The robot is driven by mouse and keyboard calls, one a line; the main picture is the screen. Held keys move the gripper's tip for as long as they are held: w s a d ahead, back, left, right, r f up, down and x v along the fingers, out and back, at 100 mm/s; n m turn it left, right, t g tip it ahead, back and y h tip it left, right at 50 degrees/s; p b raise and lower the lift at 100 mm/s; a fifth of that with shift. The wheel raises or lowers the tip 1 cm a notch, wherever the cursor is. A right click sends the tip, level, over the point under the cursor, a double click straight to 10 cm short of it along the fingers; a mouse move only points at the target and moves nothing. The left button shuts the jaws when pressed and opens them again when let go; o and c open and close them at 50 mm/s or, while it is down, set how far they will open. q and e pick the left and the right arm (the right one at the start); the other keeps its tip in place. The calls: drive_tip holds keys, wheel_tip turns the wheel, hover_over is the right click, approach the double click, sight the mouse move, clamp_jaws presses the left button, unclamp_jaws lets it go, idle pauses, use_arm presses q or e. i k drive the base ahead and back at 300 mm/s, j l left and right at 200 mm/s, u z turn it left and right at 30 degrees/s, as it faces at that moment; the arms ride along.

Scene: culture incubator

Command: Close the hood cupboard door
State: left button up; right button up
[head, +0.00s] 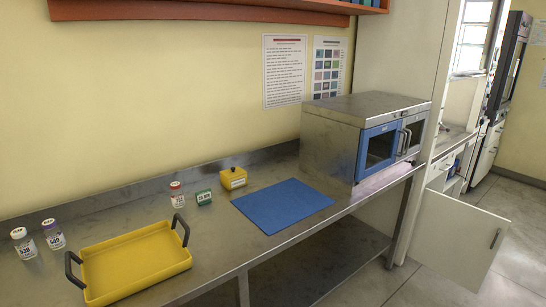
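A white cupboard door (455,248) with a dark vertical handle (495,238) stands wide open at the lower right. It juts out into the room, past the end of the steel bench. The white cupboard (438,178) it belongs to is at the far right, under a counter; its inside is mostly hidden. Neither of my grippers is in view.
A steel bench (215,213) runs along the wall with a steel incubator (332,142) with blue-framed door, blue mat (283,205), yellow tray (135,260) and several bottles. Grey floor (515,265) is clear around the door. Other white cabinets (487,150) stand farther back.

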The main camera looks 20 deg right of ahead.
sight(460, 241)
drive_tip(key=i+l+z, duration=0.1)
drive_tip(key=z, duration=0.3)
drive_tip(key=i+z, duration=0.55)
drive_tip(key=z, duration=0.25)
drive_tip(key=i+l+z, duration=0.55)
drive_tip(key=i, duration=0.35)
drive_tip(key=i+l, duration=0.15)
drive_tip(key=i, duration=0.8)
drive_tip(key=i+l, duration=0.15)
drive_tip(key=i, duration=0.75)
